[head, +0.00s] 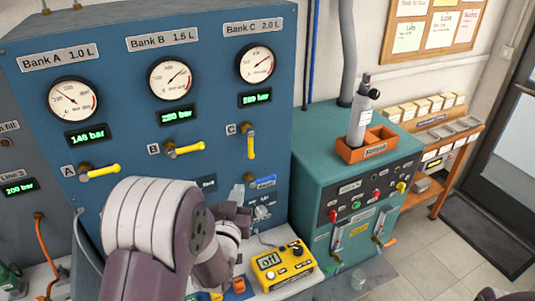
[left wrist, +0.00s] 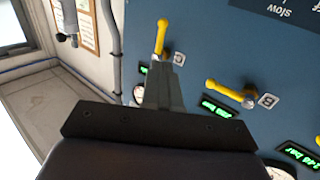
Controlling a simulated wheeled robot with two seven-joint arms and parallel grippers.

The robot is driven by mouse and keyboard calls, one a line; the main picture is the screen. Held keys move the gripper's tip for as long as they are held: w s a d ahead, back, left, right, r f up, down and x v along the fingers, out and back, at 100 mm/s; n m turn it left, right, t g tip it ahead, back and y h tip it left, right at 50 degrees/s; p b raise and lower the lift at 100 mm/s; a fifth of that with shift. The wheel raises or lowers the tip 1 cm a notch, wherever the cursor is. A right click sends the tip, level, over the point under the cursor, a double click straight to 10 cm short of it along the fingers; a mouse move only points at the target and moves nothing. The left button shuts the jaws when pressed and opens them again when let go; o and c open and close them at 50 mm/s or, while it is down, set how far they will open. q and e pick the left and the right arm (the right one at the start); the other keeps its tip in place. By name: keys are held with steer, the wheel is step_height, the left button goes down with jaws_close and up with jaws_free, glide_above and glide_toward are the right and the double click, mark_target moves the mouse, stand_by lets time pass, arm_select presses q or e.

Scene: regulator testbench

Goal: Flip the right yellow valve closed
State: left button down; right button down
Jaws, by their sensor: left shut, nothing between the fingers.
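The right yellow valve (head: 251,145), by label C under the Bank C gauge, has its handle hanging vertically. Valve B (head: 187,149) and valve A (head: 102,170) have handles lying nearly horizontal, pointing right. My left gripper (head: 240,212) is shut and empty, below valve C in the head view; its arm hides part of the panel's lower middle. In the left wrist view the narrow shut fingers (left wrist: 158,78) point toward the yellow handle of valve C (left wrist: 161,38), with valve B (left wrist: 232,93) to the right. I cannot tell whether the fingers touch the handle.
A blue-handled valve (head: 264,182) sits below valve C. A yellow meter (head: 283,263) stands on the bench below. A teal cabinet (head: 319,158) with an orange tray (head: 374,151) and a grey cylinder (head: 360,125) stands to the right. The panel around valve C is clear.

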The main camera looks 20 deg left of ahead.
arm_select(q)
steer(key=p, duration=0.6)
glide_toward(251, 152)
steer(key=x, duration=0.6)
steer(key=shift+r, duration=0.2)
steer(key=shift+w+a+f, duration=0.15)
steer(key=shift+w+a, duration=0.05)
steer(key=shift+w, duration=0.15)
steer(key=shift+b, duration=0.3)
